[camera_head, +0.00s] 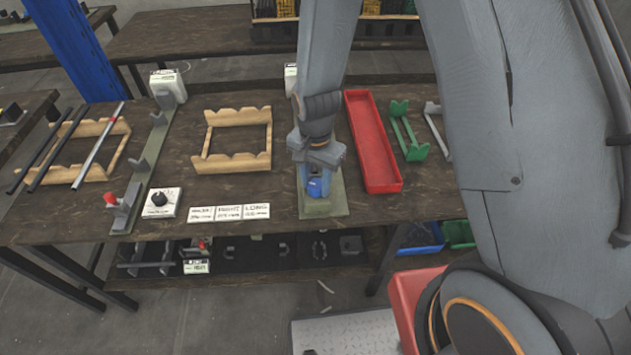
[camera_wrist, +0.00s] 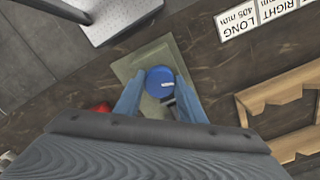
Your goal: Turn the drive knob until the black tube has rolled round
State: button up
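My gripper (camera_head: 318,187) points down at the front end of the grey-green press base (camera_head: 335,203). The blue drive knob (camera_wrist: 160,82) is round, with a small white mark on top. In the wrist view my gripper (camera_wrist: 160,79) has one finger on each side of it, very close to its rim. I cannot tell whether the fingers press on it. The blue knob also shows under my gripper in the head view (camera_head: 319,187). Black tubes (camera_head: 58,150) lie across a wooden cradle at far left. My arm hides most of this press; I see no black tube on it.
A red tray (camera_head: 372,145) stands right of the press, with a green bracket (camera_head: 407,133) beyond it. An empty wooden cradle (camera_head: 233,160) and white label cards (camera_head: 228,213) lie to the left. Another press (camera_head: 145,160) with a red knob stands farther left, beside a dial box (camera_head: 161,202).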

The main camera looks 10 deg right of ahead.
aim_at(317, 185)
jog(key=shift+n, duration=0.3)
jog(key=n, duration=1.3)
jog(key=shift+d, duration=0.1)
dwell(0.5)
jog(key=o, duration=1)
jog(key=shift+o, duration=0.2)
jog(key=shift+r, duration=0.15)
jog(key=shift+r+b, duration=0.8)
jog(key=shift+r, duration=3)
